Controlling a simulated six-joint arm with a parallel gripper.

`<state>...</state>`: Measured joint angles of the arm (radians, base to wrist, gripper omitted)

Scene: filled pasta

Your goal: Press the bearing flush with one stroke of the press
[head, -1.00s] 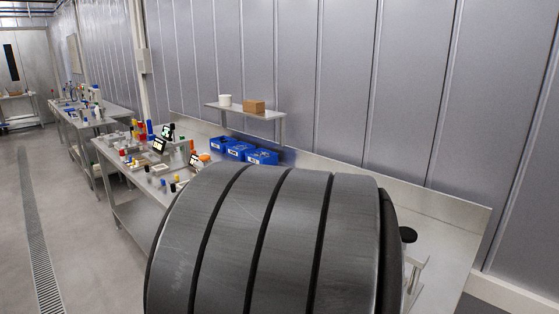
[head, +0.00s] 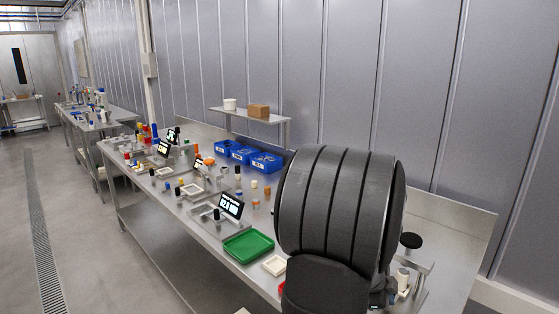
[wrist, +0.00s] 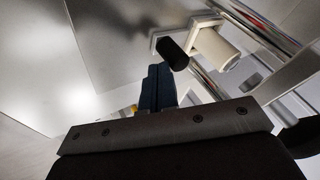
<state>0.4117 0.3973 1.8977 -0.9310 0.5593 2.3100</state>
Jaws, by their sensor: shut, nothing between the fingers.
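The press seems to be the light metal frame with a black round knob (head: 411,240) at the right of the bench in the head view, partly hidden by my arm. In the wrist view, shiny metal rods (wrist: 262,22) run across the upper right. Beside them are a white cylinder (wrist: 216,47) and a short black cylinder (wrist: 173,53) on a pale frame. My gripper (wrist: 158,84) is shut and empty, its fingertips close to the black cylinder; contact cannot be told. I cannot make out the bearing.
The long steel bench carries a green tray (head: 248,246), a white tray (head: 275,265), a small display (head: 231,206) and several small parts. My arm covers the bench's right part.

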